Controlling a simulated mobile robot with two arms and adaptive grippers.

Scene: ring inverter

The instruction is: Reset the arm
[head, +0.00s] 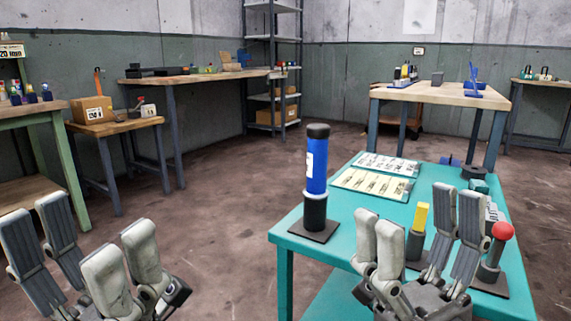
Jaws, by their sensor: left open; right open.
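My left gripper (88,238) is open and empty at the lower left, above the floor and clear of the teal table (335,243). A blue cylinder (317,172) with black ends stands upright on a dark square base, left of the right gripper. A yellow block (421,216) on a dark stand shows between the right gripper's fingers, seemingly behind them. A red ball (502,231) tops a dark post just right of that gripper. The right fingers partly hide the tabletop.
Two pale printed panels (374,183) lie at the table's back left. Small dark and teal parts (474,174) sit at the back right. A wooden-topped table (440,93) stands behind. Workbenches line the left wall, with a metal shelf (273,60). The middle floor is clear.

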